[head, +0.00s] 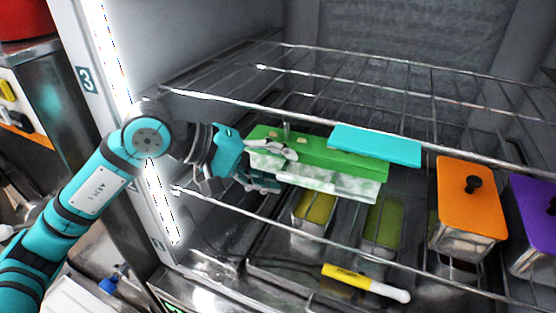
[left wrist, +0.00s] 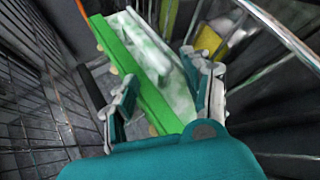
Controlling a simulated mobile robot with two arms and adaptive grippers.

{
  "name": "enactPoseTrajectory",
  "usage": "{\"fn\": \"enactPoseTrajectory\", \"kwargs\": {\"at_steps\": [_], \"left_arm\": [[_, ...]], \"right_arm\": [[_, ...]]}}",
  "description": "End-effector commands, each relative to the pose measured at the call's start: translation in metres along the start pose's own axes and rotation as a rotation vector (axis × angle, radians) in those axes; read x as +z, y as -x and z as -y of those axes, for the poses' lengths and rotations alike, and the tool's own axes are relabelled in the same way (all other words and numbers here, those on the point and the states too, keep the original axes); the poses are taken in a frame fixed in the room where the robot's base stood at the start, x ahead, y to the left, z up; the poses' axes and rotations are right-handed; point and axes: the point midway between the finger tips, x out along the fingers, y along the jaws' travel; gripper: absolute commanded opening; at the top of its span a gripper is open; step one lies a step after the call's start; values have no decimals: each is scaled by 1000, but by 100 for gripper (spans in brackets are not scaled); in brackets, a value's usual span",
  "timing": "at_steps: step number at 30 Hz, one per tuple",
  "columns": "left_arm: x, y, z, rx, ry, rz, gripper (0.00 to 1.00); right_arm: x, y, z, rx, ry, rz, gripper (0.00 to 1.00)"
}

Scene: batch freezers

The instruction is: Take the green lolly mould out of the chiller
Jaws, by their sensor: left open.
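The green lolly mould (head: 350,163) lies in the chiller at the middle of the head view, with a bright green top and a frosted, whitish body below. In the left wrist view the mould (left wrist: 133,72) runs lengthwise away from me. My left gripper (head: 281,168) is open at its left end, one finger by the green top and the other lower down. In the left wrist view the left gripper (left wrist: 160,72) has its fingers on either side of the mould. Whether either finger touches it I cannot tell. My right gripper is not in view.
A flat turquoise piece (head: 375,145) is close to the mould's right end. Orange-lidded (head: 470,200) and purple-lidded (head: 538,222) containers stand at right. A yellow-and-white tool (head: 365,283) lies low in front. Wire shelf bars run above and in front; the chiller's lit frame (head: 108,60) is at left.

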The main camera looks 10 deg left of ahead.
Motion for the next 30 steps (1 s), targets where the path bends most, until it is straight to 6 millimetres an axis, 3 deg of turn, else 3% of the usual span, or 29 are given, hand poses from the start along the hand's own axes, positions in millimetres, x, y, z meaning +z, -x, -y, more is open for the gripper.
{"fn": "enactPoseTrajectory", "kwargs": {"at_steps": [13,24,30], "left_arm": [[0,-9,1,-2,0,0,50],[0,-9,1,-1,0,0,1],[0,-8,0,-1,-1,-1,0]], "right_arm": [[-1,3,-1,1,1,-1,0],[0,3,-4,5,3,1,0],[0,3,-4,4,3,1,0]]}}
